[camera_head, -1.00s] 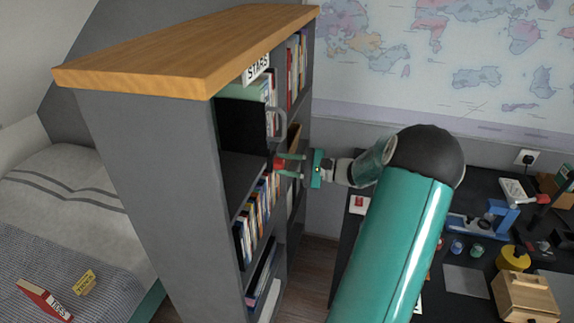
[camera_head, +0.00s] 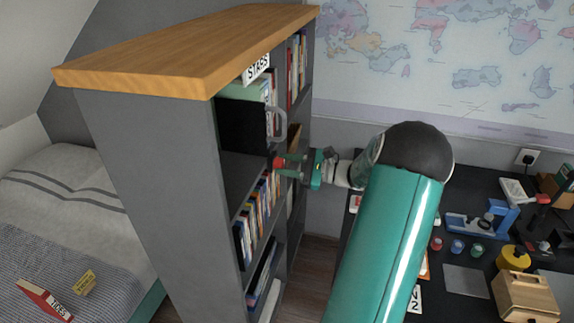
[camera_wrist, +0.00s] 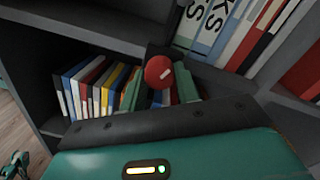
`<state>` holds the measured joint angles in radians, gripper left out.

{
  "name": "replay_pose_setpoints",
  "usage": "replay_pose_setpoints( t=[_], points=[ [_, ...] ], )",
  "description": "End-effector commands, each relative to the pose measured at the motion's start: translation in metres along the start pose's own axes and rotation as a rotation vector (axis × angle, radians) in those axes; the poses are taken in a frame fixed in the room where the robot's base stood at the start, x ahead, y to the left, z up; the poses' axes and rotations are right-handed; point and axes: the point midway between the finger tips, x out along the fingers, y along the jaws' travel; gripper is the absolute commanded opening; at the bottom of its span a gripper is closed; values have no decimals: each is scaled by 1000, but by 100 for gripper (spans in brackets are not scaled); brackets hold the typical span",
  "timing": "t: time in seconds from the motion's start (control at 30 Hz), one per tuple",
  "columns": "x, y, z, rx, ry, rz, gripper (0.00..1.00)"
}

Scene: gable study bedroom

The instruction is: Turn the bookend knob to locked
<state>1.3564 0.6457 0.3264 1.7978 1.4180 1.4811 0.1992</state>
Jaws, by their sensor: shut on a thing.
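The bookend knob (camera_head: 279,163) is a small red round knob at the edge of a shelf in the grey bookcase. In the wrist view the knob (camera_wrist: 159,72) shows as a red disc with a short white mark slanting on its face. My gripper (camera_head: 284,165) reaches in from the right at the knob. Its green fingers lie on both sides of the knob and are shut on it. The contact is partly hidden, and I cannot read any locked mark.
The bookcase (camera_head: 150,170) has a wooden top and rows of books (camera_wrist: 95,88) beside and below the knob. A grey loop handle (camera_head: 277,124) sits just above my gripper. A dark desk (camera_head: 460,230) with several small items stands at the right, a bed (camera_head: 60,200) at the left.

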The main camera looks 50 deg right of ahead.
Motion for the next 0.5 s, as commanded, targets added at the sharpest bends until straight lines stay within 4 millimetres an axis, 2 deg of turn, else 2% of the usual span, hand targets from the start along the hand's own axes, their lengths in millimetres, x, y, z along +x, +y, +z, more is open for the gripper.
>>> replay_pose_setpoints(
  t=[0.5],
  points=[
    [0, 1, 0, 491, -17, -24, 9]
  ],
)
